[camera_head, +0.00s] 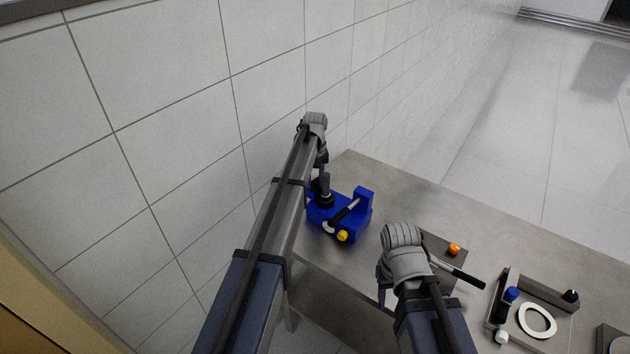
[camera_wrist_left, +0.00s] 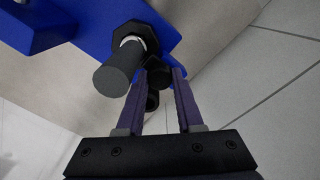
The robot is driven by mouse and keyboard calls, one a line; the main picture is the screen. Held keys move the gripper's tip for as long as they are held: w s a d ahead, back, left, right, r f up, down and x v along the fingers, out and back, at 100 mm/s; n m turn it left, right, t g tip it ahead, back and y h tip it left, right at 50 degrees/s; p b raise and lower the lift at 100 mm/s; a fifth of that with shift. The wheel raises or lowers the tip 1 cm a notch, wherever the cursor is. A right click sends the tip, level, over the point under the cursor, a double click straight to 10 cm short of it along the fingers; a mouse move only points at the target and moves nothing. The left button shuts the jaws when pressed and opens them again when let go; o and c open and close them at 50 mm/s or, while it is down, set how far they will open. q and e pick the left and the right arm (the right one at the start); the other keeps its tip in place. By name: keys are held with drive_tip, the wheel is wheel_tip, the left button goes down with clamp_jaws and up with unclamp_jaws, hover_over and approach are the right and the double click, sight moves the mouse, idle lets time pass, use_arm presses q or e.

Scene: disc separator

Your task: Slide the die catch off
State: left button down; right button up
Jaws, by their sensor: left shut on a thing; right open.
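The blue disc separator (camera_head: 350,224) stands near the table's left end and also shows at the top of the left wrist view (camera_wrist_left: 88,18). A dark grey cylinder with a black collar (camera_wrist_left: 118,72) sticks out of it. Beside that cylinder is a small black knobbed part (camera_wrist_left: 157,76), apparently the die catch. My left gripper (camera_wrist_left: 161,80) has its purple fingers shut on this part, close against the blue body. In the head view my left arm partly hides the separator. My right gripper (camera_head: 383,286) is open and empty, right of the separator and low in the picture.
A yellow knob (camera_head: 342,236) and a silver-black lever (camera_head: 343,214) are on the separator's front. To the right lie an orange knob (camera_head: 454,249), a black-handled tool (camera_head: 462,275), and a tray (camera_head: 545,292) with a white ring (camera_head: 537,321). The tiled wall is close behind my left arm.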

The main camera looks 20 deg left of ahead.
idle(0.5)
use_arm(q)
drive_tip(key=shift+w+a, duration=0.25)
drive_tip(key=shift+a, duration=0.3)
drive_tip(key=shift+w+a, duration=0.2)
drive_tip(key=shift+a, duration=0.35)
drive_tip(key=c, duration=0.5)
unclamp_jaws()
drive_tip(key=shift+c, duration=0.2)
drive_tip(key=shift+r, duration=0.1)
wheel_tip(320, 180, up, 8)
drive_tip(key=p, duration=0.7)
drive_tip(key=shift+p, duration=0.4)
drive_tip(key=shift+s+f, duration=0.1)
drive_tip(key=shift+f, duration=0.1)
